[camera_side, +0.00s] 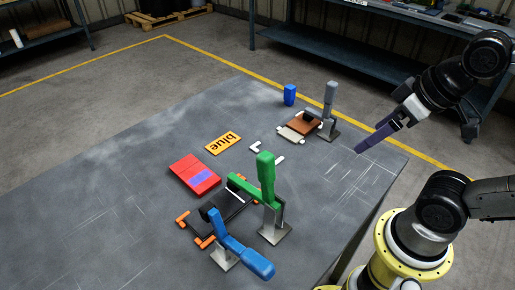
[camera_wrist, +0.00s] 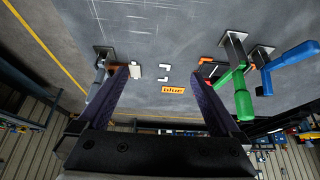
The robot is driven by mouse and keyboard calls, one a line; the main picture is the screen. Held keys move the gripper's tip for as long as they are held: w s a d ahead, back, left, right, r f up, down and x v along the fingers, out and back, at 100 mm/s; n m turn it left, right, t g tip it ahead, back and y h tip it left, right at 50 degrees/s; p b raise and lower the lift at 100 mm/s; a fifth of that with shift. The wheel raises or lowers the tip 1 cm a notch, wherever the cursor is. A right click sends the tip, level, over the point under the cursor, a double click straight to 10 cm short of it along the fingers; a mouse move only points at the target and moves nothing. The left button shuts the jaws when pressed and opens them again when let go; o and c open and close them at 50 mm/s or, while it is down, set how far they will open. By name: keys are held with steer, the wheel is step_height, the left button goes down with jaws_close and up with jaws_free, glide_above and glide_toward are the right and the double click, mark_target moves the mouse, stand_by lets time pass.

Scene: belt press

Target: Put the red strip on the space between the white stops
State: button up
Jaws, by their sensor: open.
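A red strip (camera_side: 194,176) with a purple patch lies flat on the dark table, left of the green clamp. Small white stops (camera_side: 254,146) sit on bare table near the middle; they show as two white corner pieces in the wrist view (camera_wrist: 165,67). White pieces (camera_side: 290,134) also edge a brown block (camera_side: 304,122) by the grey clamp (camera_side: 330,106). My gripper (camera_side: 359,150), with purple fingers, is at the table's right side, apart from all of these. In the wrist view my gripper (camera_wrist: 160,76) is open and empty.
A green clamp (camera_side: 266,178) and a blue clamp (camera_side: 242,256) stand by a black plate with orange corners (camera_side: 183,218). An orange card reading "blue" (camera_side: 222,142) and a blue block (camera_side: 290,95) lie farther back. The table's left side is clear.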

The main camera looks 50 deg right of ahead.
steer(key=w+a+r+m, duration=0.1)
steer(key=w+r+m, duration=0.1)
steer(key=w+r, duration=0.6)
steer(key=w+a+r+g, duration=0.1)
steer(key=w+a+r, duration=0.15)
steer(key=w, duration=0.25)
steer(key=w+a+r+g, duration=0.1)
steer(key=w+a+r, duration=0.15)
steer(key=w, duration=0.35)
steer(key=n+g, duration=0.2)
steer(key=g, duration=0.2)
glide_above(196, 174)
step_height(196, 174, down, 18)
step_height(196, 174, down, 13)
steer(key=shift+r, duration=0.1)
